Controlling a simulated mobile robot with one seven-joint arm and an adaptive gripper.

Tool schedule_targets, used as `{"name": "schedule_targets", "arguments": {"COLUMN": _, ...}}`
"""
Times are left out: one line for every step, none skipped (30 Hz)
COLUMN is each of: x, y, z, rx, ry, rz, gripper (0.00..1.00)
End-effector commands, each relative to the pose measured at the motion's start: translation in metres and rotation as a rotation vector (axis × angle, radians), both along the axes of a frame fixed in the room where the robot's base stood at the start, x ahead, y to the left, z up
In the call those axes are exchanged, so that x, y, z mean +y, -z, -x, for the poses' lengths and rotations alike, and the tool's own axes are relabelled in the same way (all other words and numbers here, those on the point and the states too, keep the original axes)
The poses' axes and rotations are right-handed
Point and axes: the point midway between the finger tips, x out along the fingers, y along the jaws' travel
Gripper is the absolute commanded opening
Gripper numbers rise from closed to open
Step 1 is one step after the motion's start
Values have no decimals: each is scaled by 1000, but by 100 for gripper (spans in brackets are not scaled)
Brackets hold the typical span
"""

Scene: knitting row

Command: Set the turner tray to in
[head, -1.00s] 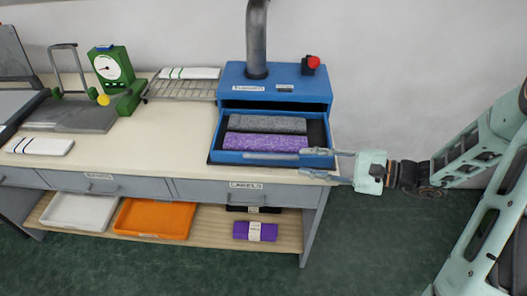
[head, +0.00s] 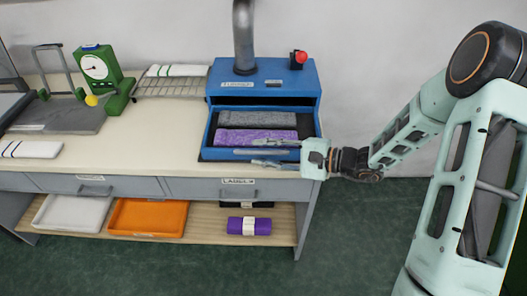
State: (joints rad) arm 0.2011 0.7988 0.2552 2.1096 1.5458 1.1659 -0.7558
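The blue turner (head: 225,75) stands on the bench against the wall, with a pipe and a red button on top. Its blue tray (head: 211,130) is pulled out at the front, with a dark gap above it. A grey knitted piece (head: 257,118) and a purple one (head: 255,134) lie in it. My gripper (head: 262,152) comes in from the right at the tray's front right. Its fingers point left and are spread apart, one near the tray's front edge and one lower. The front bar seems to lie between them; contact cannot be told.
A wire rack (head: 170,88) with a white folded piece and a green dial scale (head: 97,68) stand left of the turner. A drawer (head: 215,188) lies under the benchtop. The lower shelf holds an orange tray (head: 148,216) and a purple roll (head: 249,226).

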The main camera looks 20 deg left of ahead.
Motion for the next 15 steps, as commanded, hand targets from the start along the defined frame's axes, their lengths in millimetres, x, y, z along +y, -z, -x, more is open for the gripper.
{"name": "schedule_targets", "arguments": {"x": 0, "y": 0, "z": 0, "rx": 0, "ry": 0, "rz": 0, "gripper": 27}}
{"name": "schedule_targets", "arguments": {"x": 0, "y": 0, "z": 0, "rx": 0, "ry": 0, "rz": 0, "gripper": 24}}
{"name": "schedule_targets", "arguments": {"x": 0, "y": 0, "z": 0, "rx": 0, "ry": 0, "rz": 0, "gripper": 20}}
{"name": "schedule_targets", "arguments": {"x": 0, "y": 0, "z": 0, "rx": 0, "ry": 0, "rz": 0, "gripper": 16}}
{"name": "schedule_targets", "arguments": {"x": 0, "y": 0, "z": 0, "rx": 0, "ry": 0, "rz": 0, "gripper": 13}}
{"name": "schedule_targets", "arguments": {"x": 0, "y": 0, "z": 0, "rx": 0, "ry": 0, "rz": 0, "gripper": 9}}
{"name": "schedule_targets", "arguments": {"x": 0, "y": 0, "z": 0, "rx": 0, "ry": 0, "rz": 0, "gripper": 5}}
{"name": "schedule_targets", "arguments": {"x": 0, "y": 0, "z": 0, "rx": 0, "ry": 0, "rz": 0, "gripper": 2}}
{"name": "schedule_targets", "arguments": {"x": 0, "y": 0, "z": 0, "rx": 0, "ry": 0, "rz": 0, "gripper": 0}}
{"name": "schedule_targets", "arguments": {"x": 0, "y": 0, "z": 0, "rx": 0, "ry": 0, "rz": 0, "gripper": 0}}
{"name": "schedule_targets", "arguments": {"x": 0, "y": 0, "z": 0, "rx": 0, "ry": 0, "rz": 0, "gripper": 0}}
{"name": "schedule_targets", "arguments": {"x": 0, "y": 0, "z": 0, "rx": 0, "ry": 0, "rz": 0, "gripper": 0}}
{"name": "schedule_targets", "arguments": {"x": 0, "y": 0, "z": 0, "rx": 0, "ry": 0, "rz": 0, "gripper": 0}}
{"name": "schedule_targets", "arguments": {"x": 0, "y": 0, "z": 0, "rx": 0, "ry": 0, "rz": 0, "gripper": 0}}
{"name": "schedule_targets", "arguments": {"x": 0, "y": 0, "z": 0, "rx": 0, "ry": 0, "rz": 0, "gripper": 0}}
